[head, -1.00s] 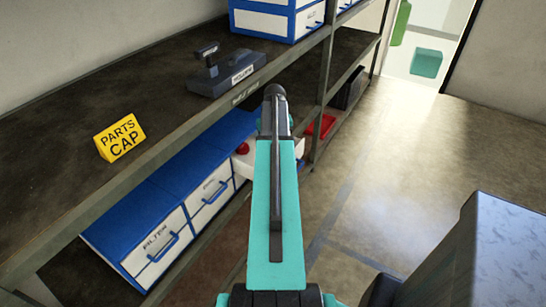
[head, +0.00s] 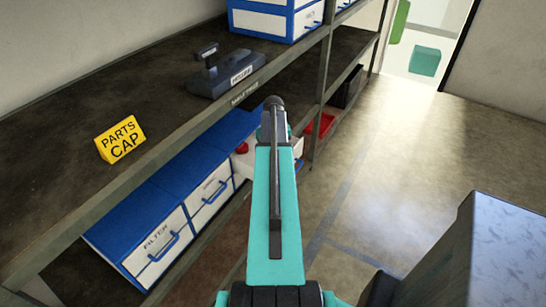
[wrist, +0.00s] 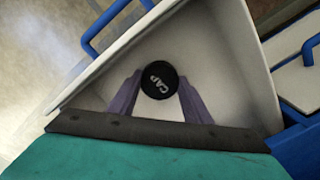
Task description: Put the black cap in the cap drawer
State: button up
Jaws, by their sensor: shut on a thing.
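The black cap (wrist: 159,80), a round disc marked CAP, is between the two fingers of my gripper (wrist: 158,90) in the wrist view. My gripper is shut on it. Cap and fingers are over the inside of an open white drawer (wrist: 232,62); whether the cap touches the drawer floor I cannot tell. In the head view the open drawer (head: 298,146) shows partly behind my arm, below the shelf. The cap and fingertips are hidden there.
Blue and white drawer units, one marked FILTER (head: 155,243), stand on the lower shelf. A yellow PARTS CAP sign (head: 120,140) and a dark labelled holder (head: 226,75) are on the upper shelf. A red bin (head: 321,125) is farther back.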

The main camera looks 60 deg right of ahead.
jog(key=shift+f, duration=0.2)
jog(key=o, duration=1)
jog(key=shift+o, duration=0.2)
notch_tip(320, 180, up, 12)
jog(key=b, duration=0.3)
jog(key=shift+r, duration=0.15)
jog(key=shift+s, duration=0.15)
dwell(0.8)
